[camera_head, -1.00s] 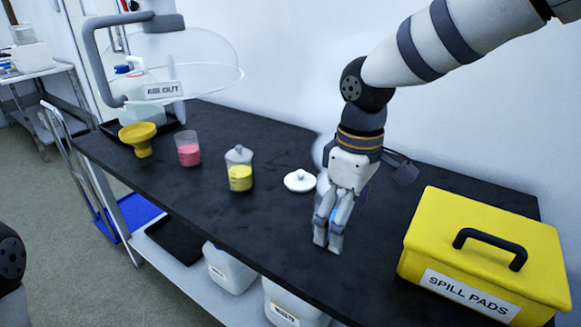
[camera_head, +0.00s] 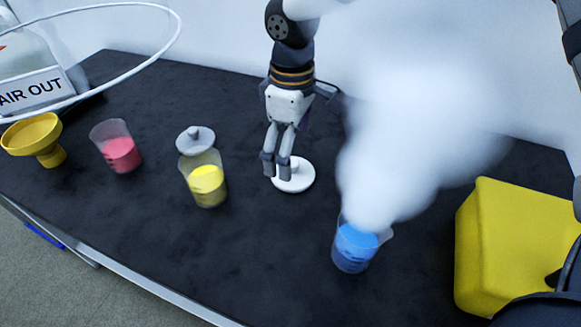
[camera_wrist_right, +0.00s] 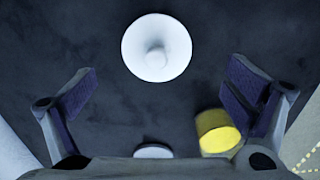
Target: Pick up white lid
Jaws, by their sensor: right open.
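A round white lid with a small knob (camera_head: 300,181) lies flat on the black bench, right of the yellow beaker. My right gripper (camera_head: 277,172) is over the lid's left part in the head view, fingers pointing down. In the right wrist view the lid (camera_wrist_right: 157,48) lies ahead, between the lines of the two spread fingers, and nothing is held. Whether the fingers touch the lid cannot be told. My left gripper is not in view.
A blue-filled beaker (camera_head: 355,248) gives off thick white smoke (camera_head: 415,130) right of the lid. A pink-filled beaker (camera_head: 121,152) and a yellow funnel (camera_head: 38,140) stand at left. A yellow box (camera_head: 510,240) is at right. The bench front is clear.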

